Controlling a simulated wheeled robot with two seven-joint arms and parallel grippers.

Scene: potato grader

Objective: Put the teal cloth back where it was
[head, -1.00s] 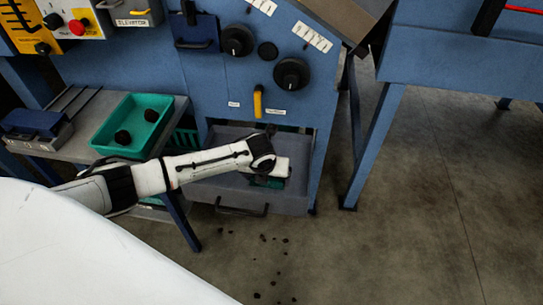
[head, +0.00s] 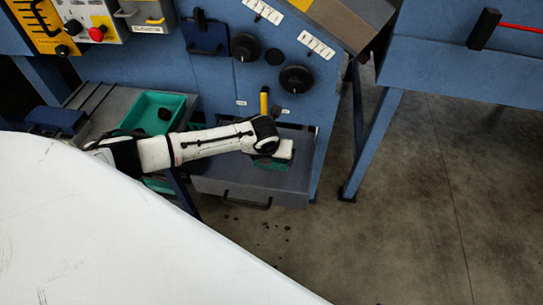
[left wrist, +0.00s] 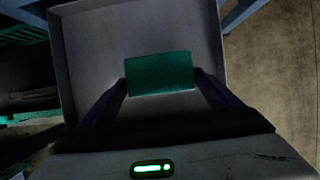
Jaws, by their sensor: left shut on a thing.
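The teal cloth (left wrist: 160,73) is a flat rectangular piece between the fingertips of my left gripper (left wrist: 161,88) in the left wrist view. In the head view the cloth (head: 270,164) shows as a green strip below the left gripper (head: 277,158). The left gripper is shut on it. Gripper and cloth are over the open grey drawer (head: 225,189) at the bottom of the blue machine. I cannot tell whether the cloth touches the drawer floor. My right gripper is not in view.
A green tray (head: 178,101) with a dark lump stands on a grey side table left of the drawer. A yellow lever (head: 264,101) and black knobs (head: 297,79) are on the panel above. Dark bits lie on the floor in front. Open floor lies to the right.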

